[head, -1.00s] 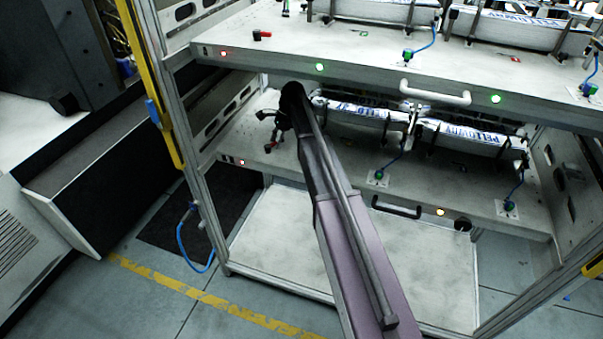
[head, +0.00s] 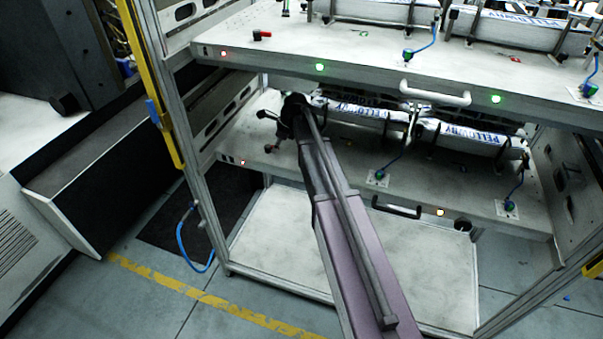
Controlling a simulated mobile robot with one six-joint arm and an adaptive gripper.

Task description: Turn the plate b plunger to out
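The lower plate (head: 330,178) is a pale shelf in the rack. A small dark and red part (head: 271,148), perhaps its plunger, sits near the plate's left front, just below my gripper. My gripper (head: 266,119) is dark and small here, over the left part of the lower plate. I cannot tell whether its fingers are open, or whether they touch the part. The upper plate (head: 330,48) carries a red-and-black plunger (head: 262,35) lying flat near its left end. No letter shows on either plate.
A rack post with a yellow strip (head: 160,90) stands at left.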

